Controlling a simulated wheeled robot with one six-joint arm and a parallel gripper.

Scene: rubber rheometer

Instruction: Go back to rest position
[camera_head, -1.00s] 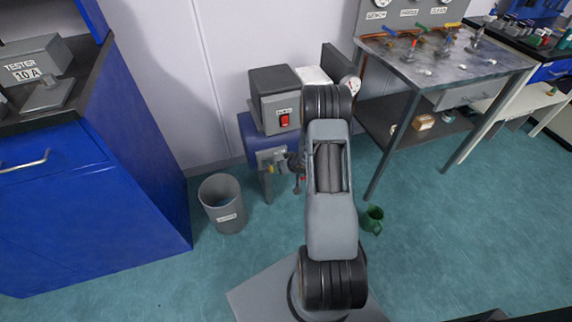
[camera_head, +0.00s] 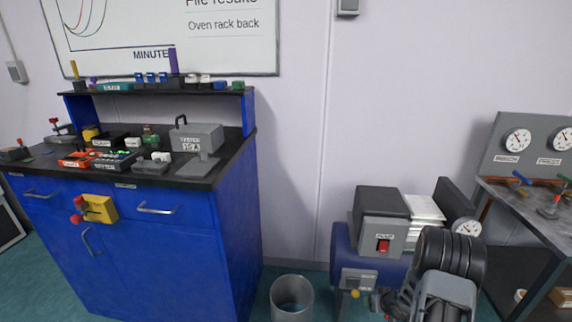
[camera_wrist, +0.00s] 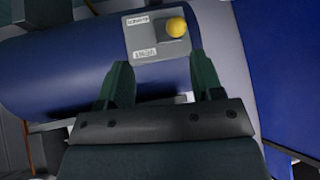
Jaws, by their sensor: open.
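My gripper (camera_wrist: 162,85) shows in the wrist view with its two dark green fingers spread apart and nothing between them. Beyond the fingers is a blue cylinder (camera_wrist: 60,72) with a grey labelled plate (camera_wrist: 150,45) and a yellow knob (camera_wrist: 176,27). In the head view my arm stands at the lower right, in front of the blue cylinder (camera_head: 342,250). The fingers are hidden there. I cannot tell from the wrist view whether the fingers touch the cylinder.
A grey machine with a red switch (camera_head: 383,245) sits above the blue cylinder. A grey bin (camera_head: 291,300) stands on the floor to its left. A blue cabinet (camera_head: 228,235) is at the left, and a gauge bench (camera_head: 530,195) at the right.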

